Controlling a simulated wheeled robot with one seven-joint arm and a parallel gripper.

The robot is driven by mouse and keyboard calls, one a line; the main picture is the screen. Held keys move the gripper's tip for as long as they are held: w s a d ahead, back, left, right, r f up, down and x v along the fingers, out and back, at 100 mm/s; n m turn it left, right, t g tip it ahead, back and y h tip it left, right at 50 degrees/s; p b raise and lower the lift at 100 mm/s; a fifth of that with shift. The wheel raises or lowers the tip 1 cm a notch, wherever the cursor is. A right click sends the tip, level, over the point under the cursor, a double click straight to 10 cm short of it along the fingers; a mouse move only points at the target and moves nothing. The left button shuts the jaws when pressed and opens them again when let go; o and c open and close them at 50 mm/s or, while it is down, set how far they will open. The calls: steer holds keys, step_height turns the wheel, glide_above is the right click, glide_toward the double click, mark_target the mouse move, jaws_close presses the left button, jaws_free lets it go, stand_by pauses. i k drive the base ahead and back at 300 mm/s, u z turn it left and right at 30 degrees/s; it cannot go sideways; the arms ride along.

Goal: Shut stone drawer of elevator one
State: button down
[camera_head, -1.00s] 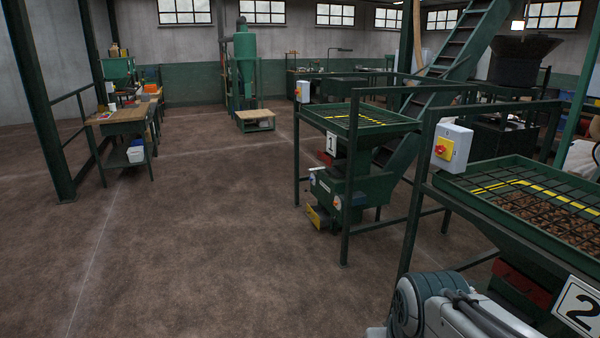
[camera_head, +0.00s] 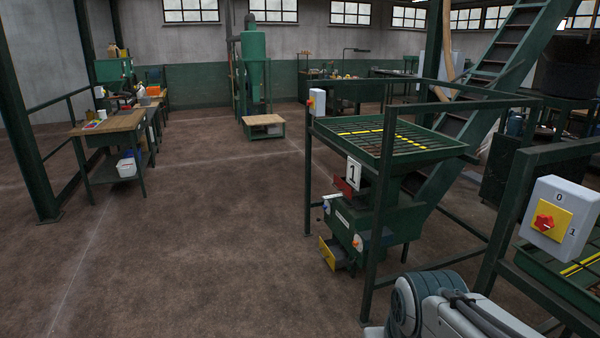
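Elevator one (camera_head: 375,205) is a green machine with a gridded hopper on top and a white plate marked 1 (camera_head: 354,172). It stands right of the middle, ahead of me. A small yellow-fronted drawer (camera_head: 327,254) sticks out at its foot on the left side; I take it to be the stone drawer. It appears pulled out, though it is small in the view. A red part (camera_head: 343,187) shows below the hopper. My arm shows at the bottom right, but my gripper is outside the frame.
A second gridded hopper (camera_head: 575,270) with a red-and-yellow switch box (camera_head: 558,218) stands close on the right. Green frame posts (camera_head: 376,220) stand in front of elevator one. A workbench (camera_head: 112,125) is at the left. The brown floor (camera_head: 200,240) between is clear.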

mark_target(341, 250)
steer(key=u, duration=0.1)
steer(key=i, duration=1.65)
steer(key=u, duration=0.25)
steer(key=i, duration=2.4)
steer(key=u, duration=0.1)
